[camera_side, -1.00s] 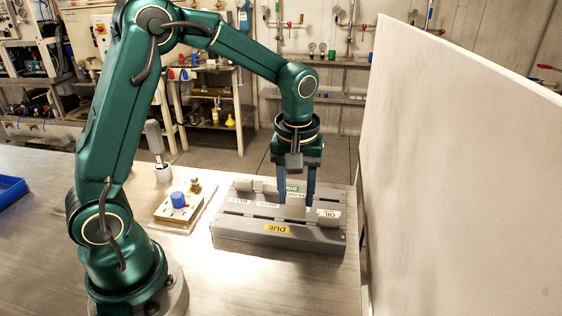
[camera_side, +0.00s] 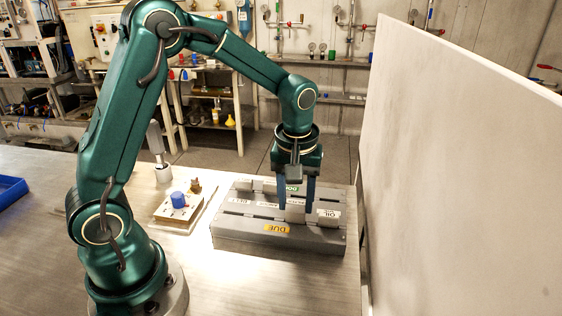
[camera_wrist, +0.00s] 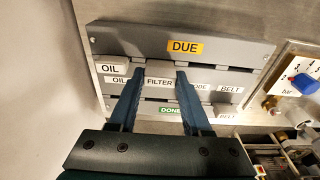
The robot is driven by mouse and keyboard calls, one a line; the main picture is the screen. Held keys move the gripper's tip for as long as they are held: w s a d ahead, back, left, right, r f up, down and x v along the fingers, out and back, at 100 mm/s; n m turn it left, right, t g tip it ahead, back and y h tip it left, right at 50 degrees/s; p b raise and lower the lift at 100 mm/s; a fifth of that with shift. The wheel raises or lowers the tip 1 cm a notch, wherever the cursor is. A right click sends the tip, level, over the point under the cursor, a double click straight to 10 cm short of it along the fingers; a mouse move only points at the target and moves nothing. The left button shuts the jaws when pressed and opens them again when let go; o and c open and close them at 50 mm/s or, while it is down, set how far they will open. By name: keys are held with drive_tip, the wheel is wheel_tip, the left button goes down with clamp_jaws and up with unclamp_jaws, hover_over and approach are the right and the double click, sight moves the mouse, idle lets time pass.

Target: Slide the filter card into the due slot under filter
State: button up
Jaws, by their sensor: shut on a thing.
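A grey slotted rack (camera_side: 235,228) lies on the bench, with a yellow DUE label (camera_side: 277,228) on its near face. My gripper (camera_side: 297,210) points down over the rack, shut on a small grey filter card (camera_side: 295,214). In the wrist view, my gripper (camera_wrist: 153,75) has the filter card (camera_wrist: 154,69) between its fingertips, just above the FILTER label (camera_wrist: 158,83) on the DUE side. The card's lower edge is at the due row; I cannot tell how deep it sits. An OIL card (camera_wrist: 110,68) stands to its left in that row.
Another grey card (camera_wrist: 223,107) stands in the row by the green DONE label (camera_wrist: 170,110). A gauge panel with a blue knob (camera_side: 179,200) lies left of the rack. A tall pale panel (camera_side: 450,170) stands close on the right. A blue tray (camera_side: 10,189) is far left.

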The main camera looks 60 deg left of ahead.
sight(296, 204)
drive_tip(key=shift+f, duration=1)
drive_tip(key=o, duration=1.3)
drive_tip(key=shift+s+d+r, duration=0.1)
drive_tip(key=shift+d+r, duration=0.05)
drive_tip(key=shift+r, duration=1.15)
drive_tip(key=shift+s+d+r, duration=0.1)
drive_tip(key=shift+r, duration=1.15)
